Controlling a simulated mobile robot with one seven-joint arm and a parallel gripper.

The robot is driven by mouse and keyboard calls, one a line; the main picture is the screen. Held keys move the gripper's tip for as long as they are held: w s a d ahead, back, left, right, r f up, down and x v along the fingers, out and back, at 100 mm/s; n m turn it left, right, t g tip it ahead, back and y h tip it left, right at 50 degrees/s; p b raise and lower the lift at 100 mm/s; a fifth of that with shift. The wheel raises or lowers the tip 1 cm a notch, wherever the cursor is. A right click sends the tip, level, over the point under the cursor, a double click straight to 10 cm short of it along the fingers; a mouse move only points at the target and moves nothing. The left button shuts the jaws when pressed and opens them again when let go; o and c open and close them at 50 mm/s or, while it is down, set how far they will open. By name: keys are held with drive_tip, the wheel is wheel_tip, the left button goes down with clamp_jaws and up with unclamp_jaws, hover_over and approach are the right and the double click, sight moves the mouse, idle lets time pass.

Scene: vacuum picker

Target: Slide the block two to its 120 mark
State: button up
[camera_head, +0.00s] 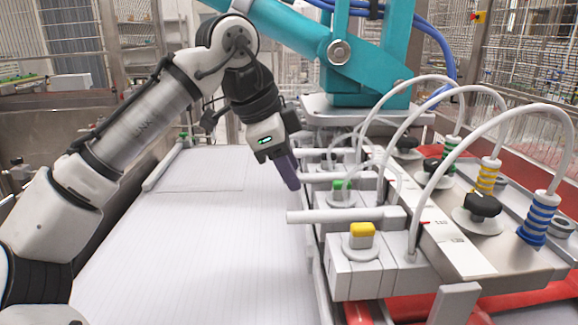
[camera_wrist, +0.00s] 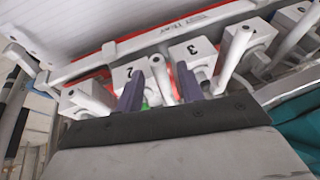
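Block two (camera_wrist: 122,74), white with a black "2", shows in the wrist view beside block three (camera_wrist: 189,49). In the head view, block two (camera_head: 341,207) is the one with the green button, second from the front. Its pale rod handle (camera_head: 322,177) points left; a rod (camera_wrist: 160,76) also shows between my fingers in the wrist view. My gripper (camera_wrist: 158,90) is open, its two purple fingers apart with gaps beside the rod. In the head view, my gripper (camera_head: 291,180) is at the rod's left end. The scale marks are too small to read.
The yellow-button block (camera_head: 345,279) and its rod (camera_head: 340,215) stand nearest the camera. Other blocks and rods lie behind block two. White hoses (camera_head: 428,160) arch over the rail on the right. The white lined surface (camera_head: 190,245) to the left is clear.

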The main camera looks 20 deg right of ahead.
drive_tip(key=shift+f, duration=0.1)
clamp_jaws()
idle(0.3)
drive_tip(key=shift+s+a+f, duration=0.1)
drive_tip(key=shift+s+a, duration=0.1)
drive_tip(key=shift+s, duration=0.5)
drive_tip(key=shift+s+a, duration=0.15)
drive_tip(key=shift+s, duration=0.5)
unclamp_jaws()
drive_tip(key=shift+r, duration=0.2)
drive_tip(key=p+v, duration=0.1)
drive_tip(key=v, duration=1.2)
drive_tip(key=shift+a+r, duration=0.15)
drive_tip(key=shift+r, duration=0.1)
